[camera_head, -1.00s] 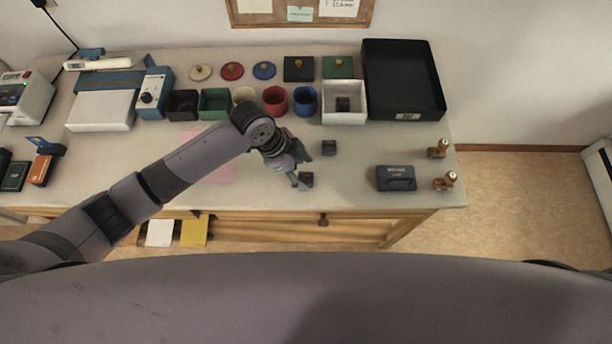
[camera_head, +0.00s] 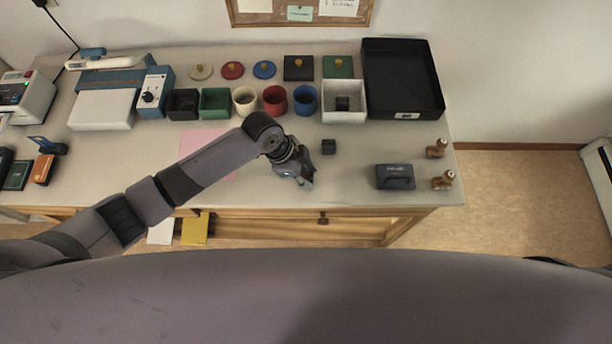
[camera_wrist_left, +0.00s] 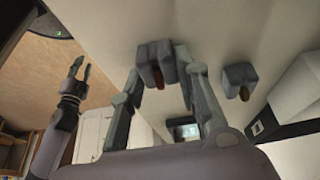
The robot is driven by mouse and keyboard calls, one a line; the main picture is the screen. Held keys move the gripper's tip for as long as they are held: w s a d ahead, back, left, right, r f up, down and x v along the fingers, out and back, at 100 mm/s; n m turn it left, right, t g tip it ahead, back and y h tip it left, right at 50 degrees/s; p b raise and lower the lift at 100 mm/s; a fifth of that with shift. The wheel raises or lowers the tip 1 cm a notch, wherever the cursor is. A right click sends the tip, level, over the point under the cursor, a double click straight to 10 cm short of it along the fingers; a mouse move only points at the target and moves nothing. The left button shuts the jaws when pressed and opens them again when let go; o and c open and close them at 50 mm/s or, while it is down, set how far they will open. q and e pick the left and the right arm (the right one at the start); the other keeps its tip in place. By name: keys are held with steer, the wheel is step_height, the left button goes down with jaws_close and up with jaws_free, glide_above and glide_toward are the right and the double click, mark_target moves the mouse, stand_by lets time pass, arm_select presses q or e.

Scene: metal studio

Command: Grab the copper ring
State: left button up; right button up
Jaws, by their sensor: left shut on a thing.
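My left gripper (camera_head: 306,180) is over the front part of the table in the head view. In the left wrist view its fingers (camera_wrist_left: 161,62) are shut on the sides of a small dark grey block (camera_wrist_left: 153,60). A copper-red piece (camera_wrist_left: 160,80), which looks like the copper ring, sticks out of that block between the fingers; its full shape is hidden. A similar dark block (camera_head: 329,146) stands on the table beyond the gripper. In the left wrist view, a second block (camera_wrist_left: 238,76) has a gold-brown piece. My right gripper (camera_wrist_left: 79,69) shows there with its fingers apart.
A white box (camera_head: 344,87) with another dark block (camera_head: 343,103) inside stands behind. Coloured pots, such as the red one (camera_head: 275,99), line the back beside a black tray (camera_head: 402,80). The front table edge is close.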

arm_select(q)
steer(key=shift+c, duration=1)
steer(key=shift+r, duration=0.1)
